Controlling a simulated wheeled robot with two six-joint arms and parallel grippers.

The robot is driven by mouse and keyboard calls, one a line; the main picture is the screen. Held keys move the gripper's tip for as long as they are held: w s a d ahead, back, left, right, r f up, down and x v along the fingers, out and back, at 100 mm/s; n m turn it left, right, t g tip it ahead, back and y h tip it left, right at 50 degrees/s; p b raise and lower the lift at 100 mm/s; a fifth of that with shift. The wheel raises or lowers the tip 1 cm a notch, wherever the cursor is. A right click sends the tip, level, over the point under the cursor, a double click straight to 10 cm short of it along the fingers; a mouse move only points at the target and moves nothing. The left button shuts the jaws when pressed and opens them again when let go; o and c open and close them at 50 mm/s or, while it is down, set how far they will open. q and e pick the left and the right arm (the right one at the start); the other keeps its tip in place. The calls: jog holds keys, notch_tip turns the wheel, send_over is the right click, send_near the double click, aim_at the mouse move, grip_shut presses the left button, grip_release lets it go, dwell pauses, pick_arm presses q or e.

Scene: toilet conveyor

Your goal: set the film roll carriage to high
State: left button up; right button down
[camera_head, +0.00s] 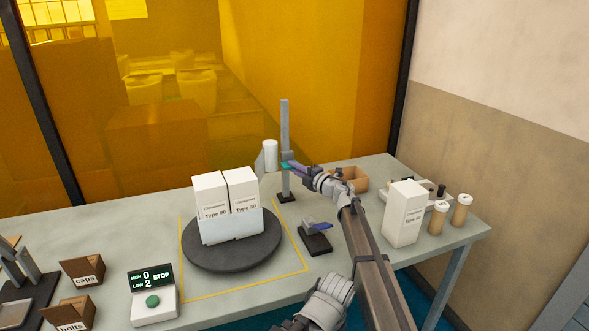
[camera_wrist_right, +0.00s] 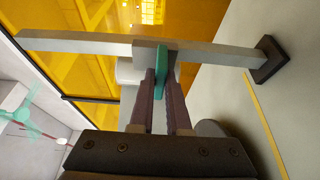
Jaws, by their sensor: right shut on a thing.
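The film roll carriage (camera_wrist_right: 145,53) sits partway up a grey upright post (camera_head: 285,125), which stands on a dark base (camera_head: 286,197). A white film roll (camera_head: 270,155) is beside the post on its left, and part of it shows in the right wrist view (camera_wrist_right: 127,70). My right gripper (camera_head: 289,165) reaches the carriage from the right. Its fingers (camera_wrist_right: 161,85) are shut on the carriage's teal tab (camera_wrist_right: 160,70). The carriage is near mid-height, with bare post above and below it.
A dark turntable (camera_head: 230,262) holds two white boxes (camera_head: 210,200) inside a yellow outline. A small dark stand (camera_head: 315,243) is right of it. A display (camera_head: 151,277) reads high 0, low 2, stop. A white box (camera_head: 404,215) stands right of my arm.

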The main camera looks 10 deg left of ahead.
jog(key=c, duration=0.9)
grip_release()
jog(key=v, duration=0.7)
jog(key=shift+s+d, duration=0.25)
jog(key=shift+d, duration=0.05)
jog(key=shift+f, duration=0.1)
